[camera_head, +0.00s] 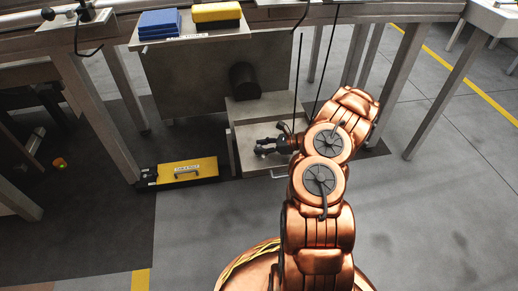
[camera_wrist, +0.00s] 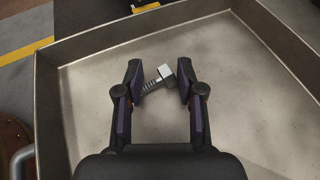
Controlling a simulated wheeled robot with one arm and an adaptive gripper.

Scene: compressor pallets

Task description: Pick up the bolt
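The bolt (camera_wrist: 160,78), with a pale grey square-looking head and a threaded shank, shows in the wrist view. It lies slanted between my gripper's two fingertips, head toward the right finger and shank toward the left one. My gripper (camera_wrist: 158,80) is open, its dark fingers spread on either side of the bolt. I cannot tell whether either finger touches it. In the head view my gripper (camera_head: 258,147) reaches down into a metal tray (camera_head: 245,161). The bolt cannot be made out there.
The tray's raised walls (camera_wrist: 130,32) stand around my gripper, with bare floor to its right. A yellow-topped case (camera_head: 189,172) lies left of the tray. A bench shelf (camera_head: 212,36) holding blue (camera_head: 159,24) and yellow (camera_head: 216,12) blocks overhangs behind.

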